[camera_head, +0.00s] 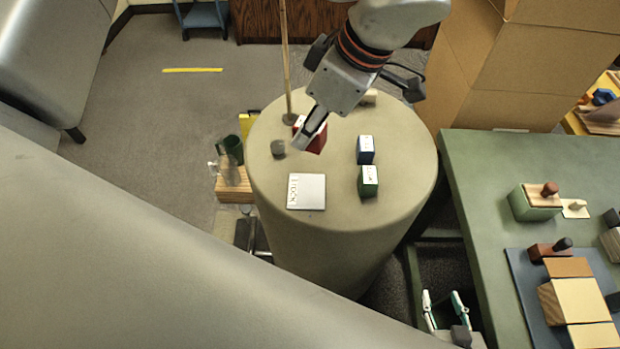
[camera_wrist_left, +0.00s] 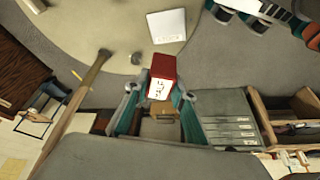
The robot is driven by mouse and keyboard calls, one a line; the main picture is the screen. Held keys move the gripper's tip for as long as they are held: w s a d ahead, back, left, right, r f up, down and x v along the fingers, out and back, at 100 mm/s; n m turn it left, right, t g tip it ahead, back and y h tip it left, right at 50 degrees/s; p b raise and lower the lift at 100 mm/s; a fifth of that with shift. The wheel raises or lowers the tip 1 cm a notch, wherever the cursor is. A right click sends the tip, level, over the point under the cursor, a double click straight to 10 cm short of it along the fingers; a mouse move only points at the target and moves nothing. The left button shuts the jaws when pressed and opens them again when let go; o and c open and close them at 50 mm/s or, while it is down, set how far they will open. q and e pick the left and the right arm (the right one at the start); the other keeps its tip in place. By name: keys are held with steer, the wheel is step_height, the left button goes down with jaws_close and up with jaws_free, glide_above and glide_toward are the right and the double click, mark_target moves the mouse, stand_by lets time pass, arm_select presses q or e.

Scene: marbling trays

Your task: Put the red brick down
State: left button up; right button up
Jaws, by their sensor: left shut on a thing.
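The red brick (camera_head: 316,143) has a white lettered face and is over the far part of the round drum-like table (camera_head: 330,235). My left gripper (camera_head: 310,131) comes down from above and is shut on it. In the left wrist view, the red brick (camera_wrist_left: 162,67) sits between the two teal fingers of my left gripper (camera_wrist_left: 160,95). I cannot tell whether its underside touches the table. My right gripper (camera_head: 446,303) is low, beside the green table, with its fingers apart and nothing seen between them.
On the round table are a blue block (camera_head: 365,157), a green block (camera_head: 368,188), a white lettered card (camera_head: 307,204), a small grey piece (camera_head: 278,148) and an upright wooden stick (camera_head: 285,60). A green table (camera_head: 480,190) stands right. Bare tabletop lies between card and blocks.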

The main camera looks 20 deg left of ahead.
arm_select(q)
step_height(320, 180, down, 10)
steer(key=shift+f, duration=2.35)
steer(key=shift+f, duration=0.1)
steer(key=o, duration=0.7)
steer(key=shift+f, duration=0.1)
steer(key=o, duration=0.4)
